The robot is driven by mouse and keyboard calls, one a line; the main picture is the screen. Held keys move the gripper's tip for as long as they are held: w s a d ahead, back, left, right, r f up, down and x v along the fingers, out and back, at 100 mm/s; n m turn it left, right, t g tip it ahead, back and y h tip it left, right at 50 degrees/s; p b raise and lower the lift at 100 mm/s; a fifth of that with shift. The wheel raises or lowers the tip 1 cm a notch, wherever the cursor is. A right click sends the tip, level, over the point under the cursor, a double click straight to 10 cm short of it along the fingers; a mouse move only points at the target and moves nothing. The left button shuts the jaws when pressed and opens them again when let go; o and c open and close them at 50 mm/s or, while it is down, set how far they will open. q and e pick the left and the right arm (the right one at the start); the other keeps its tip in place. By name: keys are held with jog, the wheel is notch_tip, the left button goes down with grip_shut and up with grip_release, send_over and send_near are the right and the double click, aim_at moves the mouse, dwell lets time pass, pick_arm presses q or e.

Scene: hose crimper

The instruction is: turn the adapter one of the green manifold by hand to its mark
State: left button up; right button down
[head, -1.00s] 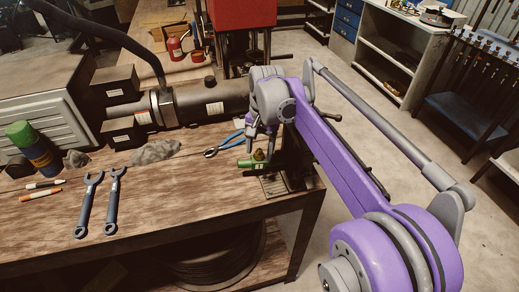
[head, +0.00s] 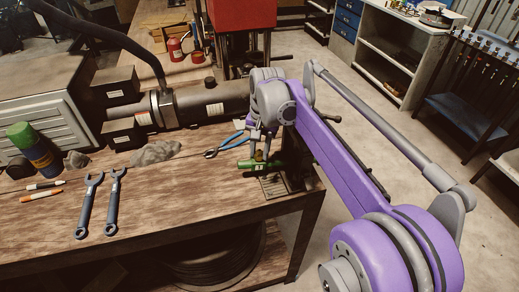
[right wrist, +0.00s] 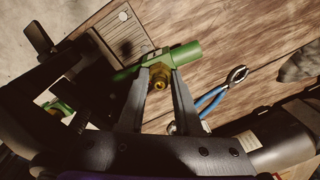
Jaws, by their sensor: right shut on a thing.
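The green manifold (head: 247,164) lies near the right end of the wooden bench, at the vise. It also shows in the right wrist view (right wrist: 183,57), running from lower left to upper right. A brass adapter (right wrist: 158,83) stands out of its side. My right gripper (head: 260,150) reaches down over the manifold. In the right wrist view its two fingers (right wrist: 160,76) are shut on the brass adapter, one on each side. I cannot make out a mark on the adapter or manifold. My left gripper is not in view.
Blue-handled pliers (head: 224,145) lie just left of the manifold. The dark vise (head: 296,160) stands right beside it. A dark cylinder (head: 205,105) lies behind. The bench's front middle is clear.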

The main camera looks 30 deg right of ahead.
jog(key=c, duration=0.6)
grip_release()
jog(key=shift+r, duration=0.1)
jog(key=r, duration=0.7)
jog(key=r+p, duration=0.1)
jog(key=r, duration=0.2)
jog(key=shift+s+d+r, duration=0.3)
jog(key=shift+s, duration=0.05)
